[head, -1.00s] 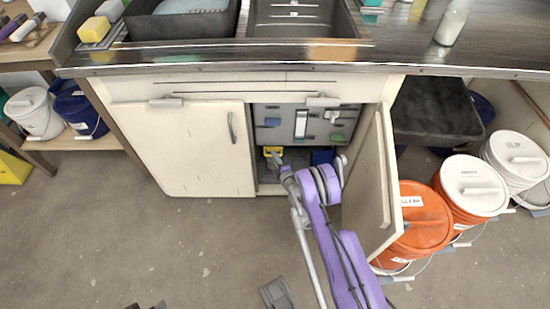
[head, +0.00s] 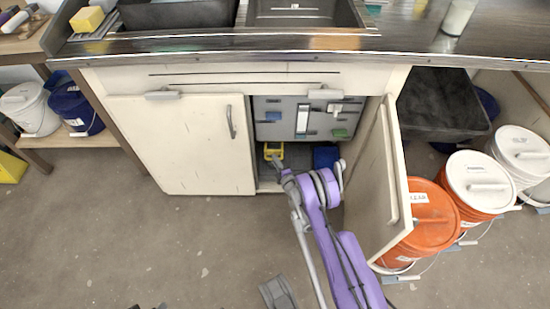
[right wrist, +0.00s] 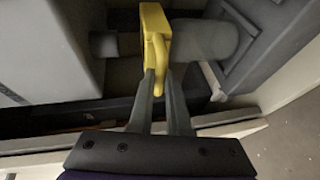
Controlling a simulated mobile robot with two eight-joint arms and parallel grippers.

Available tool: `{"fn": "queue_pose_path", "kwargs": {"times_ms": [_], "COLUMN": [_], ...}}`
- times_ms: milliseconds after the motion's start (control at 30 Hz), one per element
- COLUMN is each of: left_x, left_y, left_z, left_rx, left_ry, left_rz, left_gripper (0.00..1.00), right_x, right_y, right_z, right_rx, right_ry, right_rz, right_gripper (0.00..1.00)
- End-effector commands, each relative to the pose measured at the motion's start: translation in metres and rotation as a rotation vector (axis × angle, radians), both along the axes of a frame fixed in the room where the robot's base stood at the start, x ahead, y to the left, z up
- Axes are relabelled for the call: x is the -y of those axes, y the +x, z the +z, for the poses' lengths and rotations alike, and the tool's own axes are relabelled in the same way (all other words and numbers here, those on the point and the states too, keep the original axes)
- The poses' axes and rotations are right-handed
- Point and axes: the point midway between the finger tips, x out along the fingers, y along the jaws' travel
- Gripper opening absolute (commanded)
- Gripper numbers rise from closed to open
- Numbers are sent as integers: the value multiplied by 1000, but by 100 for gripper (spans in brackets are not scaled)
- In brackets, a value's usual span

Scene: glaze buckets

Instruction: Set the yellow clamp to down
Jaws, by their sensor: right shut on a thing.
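The yellow clamp (head: 273,150) is inside the open right half of the sink cabinet, low down near the left side of the opening. In the right wrist view the yellow clamp (right wrist: 153,35) sits at a grey pipe (right wrist: 205,42), and its narrow lever points toward my gripper. My right gripper (head: 277,163) reaches into the cabinet from the front. In the right wrist view my right gripper (right wrist: 161,85) has its two fingers closed on the lever, one on each side.
The open cabinet door (head: 375,190) stands close to the right of my right arm. The closed door (head: 180,145) is on the left. A grey panel (head: 290,118) is at the cabinet's back, with a blue box (head: 325,157) below. Orange and white buckets (head: 430,215) stand right of the open door.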

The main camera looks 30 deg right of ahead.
Motion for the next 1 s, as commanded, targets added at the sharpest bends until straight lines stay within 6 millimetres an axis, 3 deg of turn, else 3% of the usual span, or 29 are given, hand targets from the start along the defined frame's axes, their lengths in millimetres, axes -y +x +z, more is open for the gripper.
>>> {"fn": "queue_pose_path", "kwargs": {"times_ms": [100, 333, 367, 500, 533, 1000], "left_x": [0, 0, 0, 0, 0, 0], "left_y": [1, 1, 1, 1, 1, 0], "left_z": [-2, -1, -1, -1, -1, -1], "left_rx": [0, 0, 0, 0, 0, 0], "left_ry": [0, 0, 0, 0, 0, 0], "left_rz": [0, 0, 0, 0, 0, 0], "left_gripper": [50, 50, 50, 50, 50, 50], "right_x": [-1, -1, -1, -1, -1, -2], "right_y": [2, 1, 1, 1, 1, 1], "right_z": [-11, -11, -11, -11, -11, -9], "right_rx": [0, -1, -1, -1, 0, 0], "right_ry": [0, -1, 0, -1, -1, 0], "right_rz": [2, 1, 2, 1, 1, 1], "right_gripper": [0, 0, 19, 44, 46, 46]}}
